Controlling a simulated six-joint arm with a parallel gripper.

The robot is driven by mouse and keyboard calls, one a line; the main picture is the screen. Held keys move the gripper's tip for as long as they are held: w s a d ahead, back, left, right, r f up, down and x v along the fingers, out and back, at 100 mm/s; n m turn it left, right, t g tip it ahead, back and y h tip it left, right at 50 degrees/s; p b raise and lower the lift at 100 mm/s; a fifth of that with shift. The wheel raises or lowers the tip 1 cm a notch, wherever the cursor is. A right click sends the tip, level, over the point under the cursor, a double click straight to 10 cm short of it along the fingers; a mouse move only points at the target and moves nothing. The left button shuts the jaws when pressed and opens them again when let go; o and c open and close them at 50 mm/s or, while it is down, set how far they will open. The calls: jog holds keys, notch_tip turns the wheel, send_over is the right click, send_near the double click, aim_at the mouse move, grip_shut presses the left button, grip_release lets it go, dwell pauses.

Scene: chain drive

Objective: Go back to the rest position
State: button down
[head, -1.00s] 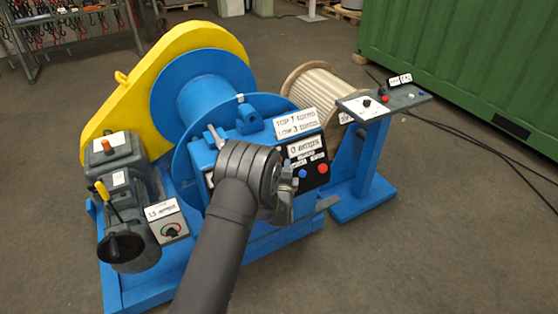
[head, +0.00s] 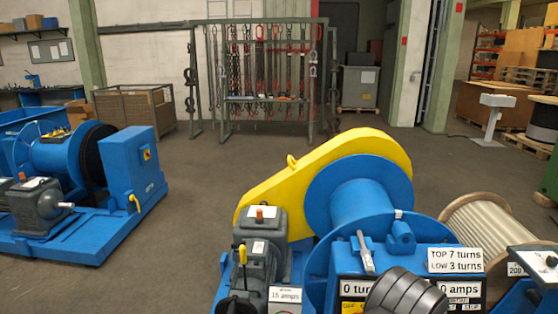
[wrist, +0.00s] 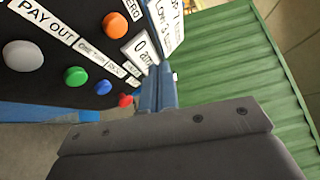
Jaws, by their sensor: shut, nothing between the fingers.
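My gripper (wrist: 165,128) shows in the wrist view as a dark grey block with screws along the bottom. It is shut and empty. Past it is the black control panel (wrist: 98,98) with an orange, a white, a green, a blue and a red button. I cannot tell the exact gap between gripper and panel. In the head view only a ribbed black part of my arm shows, low in front of the blue winch (head: 347,203); the gripper itself is hidden or out of that frame. The winch's display plates read "0 turns", partly covered, and "0 amps".
A yellow guard (head: 325,170) and grey motor (head: 262,240) are on the winch's left. A wooden rope drum (head: 490,228) and control stand (head: 535,262) are on its right. A second blue winch (head: 130,175) stands left. A green container (wrist: 240,75) shows in the wrist view.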

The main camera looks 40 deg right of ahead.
jog(key=shift+s+a+r, duration=0.35)
jog(key=shift+s+a, duration=0.15)
jog(key=shift+a, duration=0.05)
jog(key=shift+s+a+r, duration=0.35)
jog(key=shift+s+a, duration=0.15)
